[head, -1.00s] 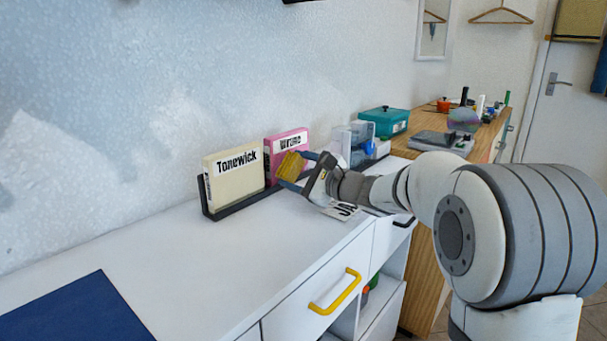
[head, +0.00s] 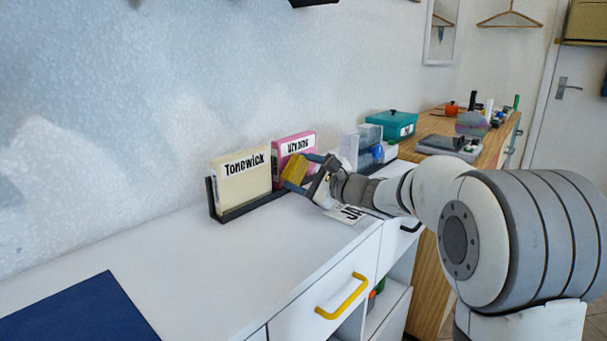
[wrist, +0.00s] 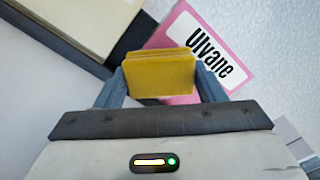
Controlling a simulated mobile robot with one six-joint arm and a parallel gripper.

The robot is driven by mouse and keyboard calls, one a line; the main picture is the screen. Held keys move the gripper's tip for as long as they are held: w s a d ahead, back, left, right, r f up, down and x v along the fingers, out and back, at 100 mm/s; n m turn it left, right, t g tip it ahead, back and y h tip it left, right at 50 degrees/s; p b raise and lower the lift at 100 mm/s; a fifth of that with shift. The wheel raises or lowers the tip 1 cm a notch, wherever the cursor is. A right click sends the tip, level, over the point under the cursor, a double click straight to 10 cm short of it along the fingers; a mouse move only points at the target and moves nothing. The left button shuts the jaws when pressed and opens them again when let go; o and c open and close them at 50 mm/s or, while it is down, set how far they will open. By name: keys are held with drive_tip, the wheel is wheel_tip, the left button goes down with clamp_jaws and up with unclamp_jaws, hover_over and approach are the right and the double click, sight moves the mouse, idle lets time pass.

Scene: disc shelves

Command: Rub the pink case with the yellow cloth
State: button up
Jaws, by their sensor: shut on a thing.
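The pink case (head: 284,151) stands upright in a dark rack against the wall, with a white label that reads "Ulvane" in the wrist view (wrist: 237,83). My gripper (head: 304,172) is shut on the yellow cloth (head: 294,169), which looks like a folded block between the fingers in the wrist view (wrist: 160,72). The cloth is in front of the pink case and covers its lower part. Whether it touches the case I cannot tell.
The cream "Tonewick" case (head: 241,181) stands left of the pink case in the dark rack (head: 213,206). Clear boxes (head: 364,140) and a teal box (head: 398,124) are to the right. A card (head: 347,214) lies under my arm.

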sight(308, 167)
drive_tip(key=shift+w+a, duration=0.4)
drive_tip(key=shift+a, duration=0.15)
drive_tip(key=shift+w+d+p, duration=0.3)
drive_tip(key=shift+w+d, duration=1)
drive_tip(key=shift+w, duration=0.15)
drive_tip(key=shift+w+f, duration=0.1)
drive_tip(key=shift+a, duration=0.1)
drive_tip(key=shift+s+a+b, duration=1.4)
drive_tip(key=shift+s+b, duration=0.1)
drive_tip(key=shift+s, duration=0.05)
drive_tip(key=shift+s+d+b, duration=0.3)
drive_tip(key=shift+d, duration=0.05)
drive_tip(key=shift+b+v, duration=0.65)
drive_tip(key=shift+v, duration=1.95)
